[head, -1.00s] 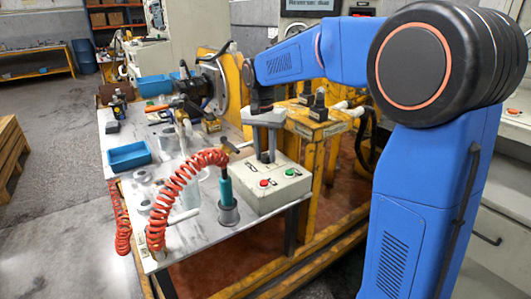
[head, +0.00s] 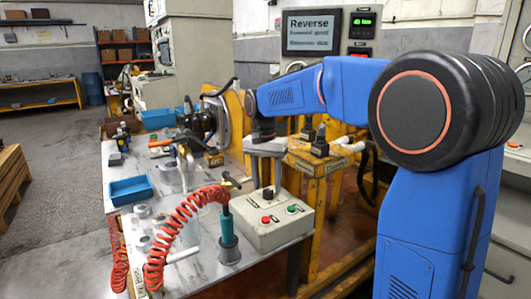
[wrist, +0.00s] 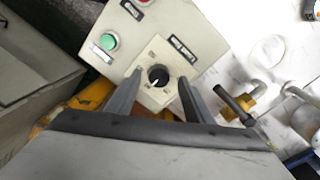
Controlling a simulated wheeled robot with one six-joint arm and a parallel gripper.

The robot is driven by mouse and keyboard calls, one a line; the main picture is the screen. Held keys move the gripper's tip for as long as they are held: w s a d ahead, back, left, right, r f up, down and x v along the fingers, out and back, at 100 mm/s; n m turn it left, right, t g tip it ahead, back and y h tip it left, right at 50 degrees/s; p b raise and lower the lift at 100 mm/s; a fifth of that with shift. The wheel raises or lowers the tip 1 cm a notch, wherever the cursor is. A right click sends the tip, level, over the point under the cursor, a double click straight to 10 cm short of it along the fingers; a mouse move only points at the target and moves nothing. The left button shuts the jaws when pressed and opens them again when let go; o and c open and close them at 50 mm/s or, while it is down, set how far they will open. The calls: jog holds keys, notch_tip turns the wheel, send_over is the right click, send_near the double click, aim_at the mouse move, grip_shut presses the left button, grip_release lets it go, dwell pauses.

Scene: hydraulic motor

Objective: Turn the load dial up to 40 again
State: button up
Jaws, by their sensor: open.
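The load dial is a black round knob (wrist: 158,75) with a white pointer mark, on a pale square plate on the cream control box (wrist: 195,45). In the head view the dial (head: 268,194) shows at the top of the box (head: 262,235). My gripper (wrist: 159,79) is open, its two grey fingers spread on either side of the dial with visible gaps. In the head view my gripper (head: 266,180) points down over the box. A small green readout (head: 362,25) at the back reads about 40 Nm.
A screen (head: 311,33) left of the readout shows "Reverse" above blurred smaller lines. A red button (head: 266,219) and a green button (head: 291,208) sit on the box. A coiled red hose (head: 180,225) and teal tool (head: 228,228) stand close to its left.

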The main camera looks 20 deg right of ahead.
aim_at(267, 191)
notch_tip(267, 191, up, 15)
jog(key=shift+w+a+r, duration=0.15)
jog(key=shift+w+a, duration=0.1)
jog(key=shift+a, duration=0.1)
jog(key=shift+s, duration=0.1)
jog(key=s+d+f+n+t, duration=0.1)
jog(key=s+d+f+n, duration=0.15)
jog(key=s, duration=0.65)
jog(key=s+d+f+n+t, duration=0.1)
jog(key=s+d+f+t, duration=0.2)
jog(key=s, duration=0.6)
jog(key=s+d+f+n, duration=0.1)
jog(key=s+f+n, duration=0.1)
jog(key=s+f, duration=0.6)
jog(key=s+d+f+n+t, duration=0.1)
jog(key=s+f+n, duration=0.1)
jog(key=s+f, duration=0.5)
notch_tip(267, 191, down, 2)
jog(key=shift+s+d+f, duration=0.15)
jog(key=shift+s+d, duration=0.1)
jog(key=shift+s, duration=0.15)
